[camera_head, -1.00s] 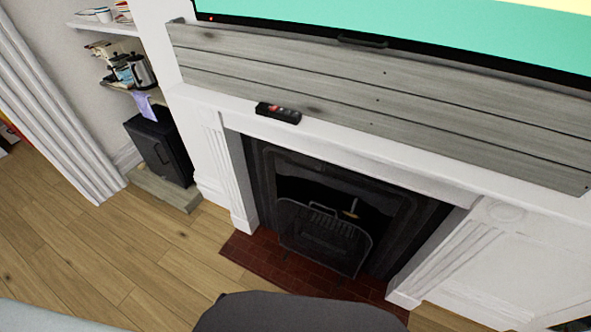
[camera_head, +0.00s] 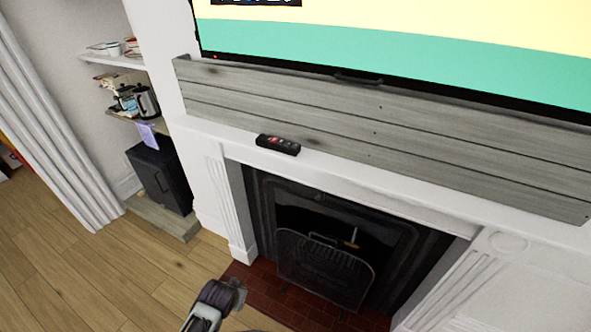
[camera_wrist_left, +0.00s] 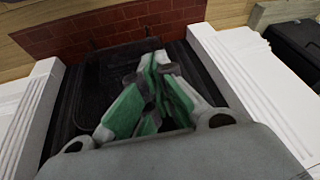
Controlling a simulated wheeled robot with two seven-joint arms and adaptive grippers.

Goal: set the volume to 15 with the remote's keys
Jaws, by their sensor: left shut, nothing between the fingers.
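A dark remote (camera_head: 278,145) with a red key and pale keys lies on the white mantel shelf, left of its middle. The TV (camera_head: 400,45) above shows cream and teal bands, and a small dark panel with white marks is cut off at the top edge, unreadable. My left gripper shows in the left wrist view (camera_wrist_left: 155,58), its green-and-grey fingers drawn together and empty, with the fireplace behind. In the head view part of my left arm rises at the bottom, well below the remote and apart from it. My right gripper is not in view.
The mantel shelf (camera_head: 370,185) is clear beside the remote, with grey wooden boards (camera_head: 330,115) behind it. Below is the black fireplace (camera_head: 325,265) with a red brick hearth (camera_head: 262,285). Shelves with a kettle (camera_head: 147,102) stand at the left.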

